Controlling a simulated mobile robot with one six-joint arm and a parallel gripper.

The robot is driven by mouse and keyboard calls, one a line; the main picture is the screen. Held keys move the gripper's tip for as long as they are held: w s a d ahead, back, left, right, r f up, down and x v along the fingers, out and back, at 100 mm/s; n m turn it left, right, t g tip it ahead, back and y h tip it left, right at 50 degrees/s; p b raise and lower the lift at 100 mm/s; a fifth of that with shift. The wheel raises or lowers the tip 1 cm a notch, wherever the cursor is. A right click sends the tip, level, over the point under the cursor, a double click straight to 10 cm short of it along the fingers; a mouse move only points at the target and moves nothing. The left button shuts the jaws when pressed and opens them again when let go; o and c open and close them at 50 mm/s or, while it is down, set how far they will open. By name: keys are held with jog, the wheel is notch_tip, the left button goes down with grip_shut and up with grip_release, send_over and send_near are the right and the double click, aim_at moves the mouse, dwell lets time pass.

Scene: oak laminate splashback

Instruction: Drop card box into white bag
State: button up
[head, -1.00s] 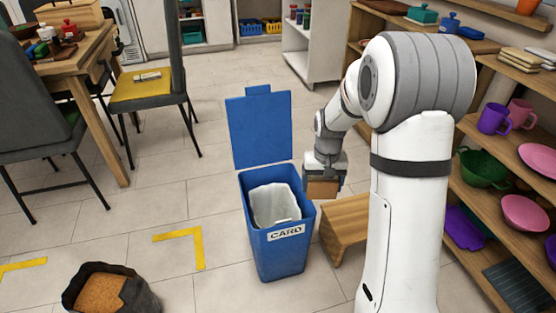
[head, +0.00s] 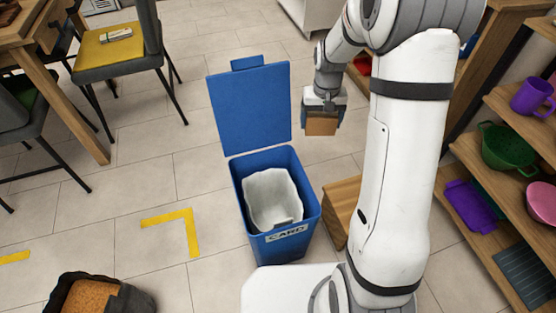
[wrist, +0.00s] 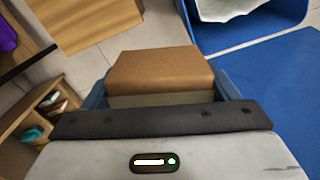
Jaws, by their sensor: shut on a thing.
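My gripper (head: 322,112) is shut on a brown card box (head: 321,125) and holds it up in the air, behind and to the right of the blue bin. In the wrist view the card box (wrist: 160,68) sits between the fingers. The white bag (head: 272,198) lines the inside of the blue bin (head: 283,250), which has a CARD label on its front. The bag's mouth is open and its inside looks empty. Its edge also shows in the wrist view (wrist: 228,8). The bin's blue lid (head: 251,105) stands open at the back.
A wooden step stool (head: 342,205) stands right of the bin. Wooden shelves (head: 470,165) with bowls and mugs are at the right. A dark sack (head: 100,295) and yellow floor tape (head: 190,235) are at the left. A chair with a yellow seat (head: 112,45) is at upper left.

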jog(key=s+a+f+n+p, duration=0.3)
jog(key=s+a+f+p, duration=0.1)
jog(key=s+a+p, duration=0.8)
notch_tip(320, 180, down, 6)
jog(key=a+b, duration=0.1)
jog(key=b, duration=0.4)
jog(key=shift+w+f, duration=0.2)
jog(key=shift+f, duration=0.05)
jog(key=o, duration=0.9)
notch_tip(320, 180, up, 8)
jog(key=shift+f+p, duration=0.1)
jog(key=shift+p, duration=1.1)
